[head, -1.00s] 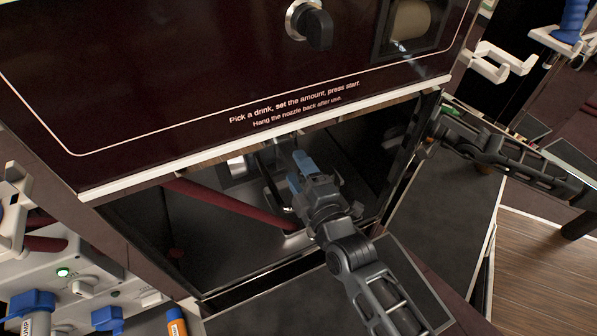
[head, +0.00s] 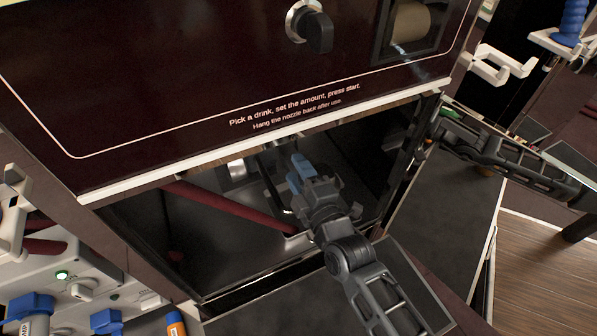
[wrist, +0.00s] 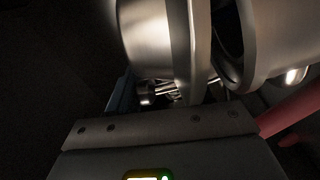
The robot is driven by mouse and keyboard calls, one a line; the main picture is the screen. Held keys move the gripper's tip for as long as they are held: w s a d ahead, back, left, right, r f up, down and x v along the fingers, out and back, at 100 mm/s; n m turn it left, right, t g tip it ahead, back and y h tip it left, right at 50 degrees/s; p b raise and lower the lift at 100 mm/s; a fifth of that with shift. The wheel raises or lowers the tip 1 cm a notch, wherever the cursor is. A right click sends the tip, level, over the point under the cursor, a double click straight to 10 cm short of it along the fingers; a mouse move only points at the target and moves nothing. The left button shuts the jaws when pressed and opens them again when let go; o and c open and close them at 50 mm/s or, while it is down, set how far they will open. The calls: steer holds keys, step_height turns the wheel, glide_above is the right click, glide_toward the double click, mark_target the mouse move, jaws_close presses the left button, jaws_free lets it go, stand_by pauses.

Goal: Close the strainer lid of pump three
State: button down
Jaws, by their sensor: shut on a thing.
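My gripper (head: 299,172), with blue fingertips, reaches into the dark open compartment under the machine's front panel. In the wrist view, a shiny metal round part with a flange (wrist: 182,50), which looks like the strainer lid, fills the top middle. A second metal ring, which looks like the strainer body (wrist: 268,40), stands to its right, with a dark gap between them. A blue finger (wrist: 122,95) shows left of small metal rods (wrist: 165,90) below the lid. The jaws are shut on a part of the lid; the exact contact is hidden. No pump number is readable.
A dark red pipe (head: 225,208) crosses the compartment left of my gripper; it also shows in the wrist view (wrist: 295,115). The front panel (head: 200,70) hangs over the opening. Blue-topped fittings (head: 30,305) stand at the lower left.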

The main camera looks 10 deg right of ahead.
steer(key=shift+a+f+n+p, duration=0.3)
steer(key=shift+f+n+p, duration=0.35)
steer(key=shift+n, duration=0.15)
steer(key=c, duration=0.7)
jaws_free()
steer(key=shift+s+f, duration=0.1)
steer(key=shift+d+r+m+b, duration=0.25)
steer(key=shift+r+m+b, duration=0.15)
steer(key=shift+m+b, duration=0.4)
steer(key=s, duration=0.2)
steer(key=s+b, duration=0.1)
steer(key=s, duration=0.1)
steer(key=s+b, duration=0.1)
steer(key=s, duration=0.2)
steer(key=shift+s+d, duration=0.1)
steer(key=shift+d, duration=0.3)
